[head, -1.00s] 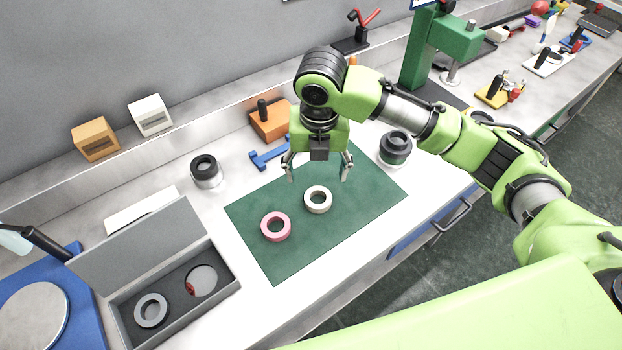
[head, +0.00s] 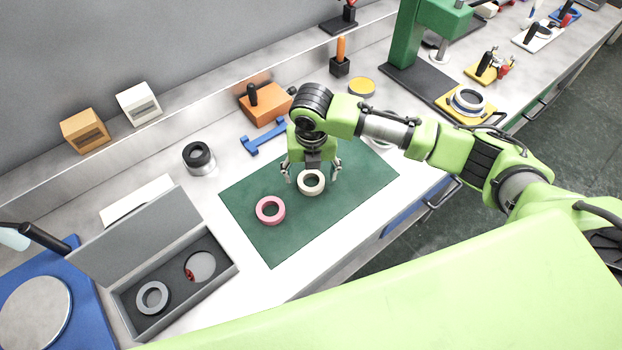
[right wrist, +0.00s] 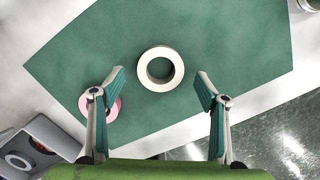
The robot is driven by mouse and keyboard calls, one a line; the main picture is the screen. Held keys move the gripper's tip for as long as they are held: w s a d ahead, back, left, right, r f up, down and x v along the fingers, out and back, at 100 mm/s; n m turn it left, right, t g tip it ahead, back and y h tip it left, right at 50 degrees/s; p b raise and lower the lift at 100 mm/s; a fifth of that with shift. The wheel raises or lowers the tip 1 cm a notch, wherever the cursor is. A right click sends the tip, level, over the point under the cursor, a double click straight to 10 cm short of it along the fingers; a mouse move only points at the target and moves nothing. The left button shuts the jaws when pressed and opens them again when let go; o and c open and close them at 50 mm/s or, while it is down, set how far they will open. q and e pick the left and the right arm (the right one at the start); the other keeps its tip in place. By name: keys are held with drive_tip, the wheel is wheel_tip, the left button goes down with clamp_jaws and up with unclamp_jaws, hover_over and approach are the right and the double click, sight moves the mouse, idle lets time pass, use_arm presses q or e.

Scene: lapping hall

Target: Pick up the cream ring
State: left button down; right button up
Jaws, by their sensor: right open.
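The cream ring (head: 311,190) lies flat on the green mat (head: 350,198). It also shows in the right wrist view (right wrist: 144,69), a little beyond my fingertips and between their lines. My right gripper (head: 312,172) is open and empty, just above and behind the cream ring in the head view; in the right wrist view its fingers (right wrist: 161,83) are spread wide. A pink ring (head: 262,218) lies on the mat to the left of the cream one; the left finger partly covers it in the right wrist view. My left gripper is not in view.
An open grey case (head: 226,277) with a grey ring (head: 152,297) and a disc stands at the front left. A blue bar-shaped tool (head: 262,138) and an orange block (head: 268,108) lie behind the mat. The front part of the mat is clear.

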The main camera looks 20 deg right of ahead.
wheel_tip(320, 180, down, 2)
drive_tip(key=shift+w+d+f, duration=0.1)
drive_tip(key=shift+d, duration=0.05)
drive_tip(key=shift+f, duration=0.15)
drive_tip(key=shift+w, duration=0.1)
drive_tip(key=c, duration=1.4)
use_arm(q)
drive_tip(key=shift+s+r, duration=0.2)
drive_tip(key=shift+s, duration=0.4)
use_arm(e)
drive_tip(key=shift+o, duration=0.2)
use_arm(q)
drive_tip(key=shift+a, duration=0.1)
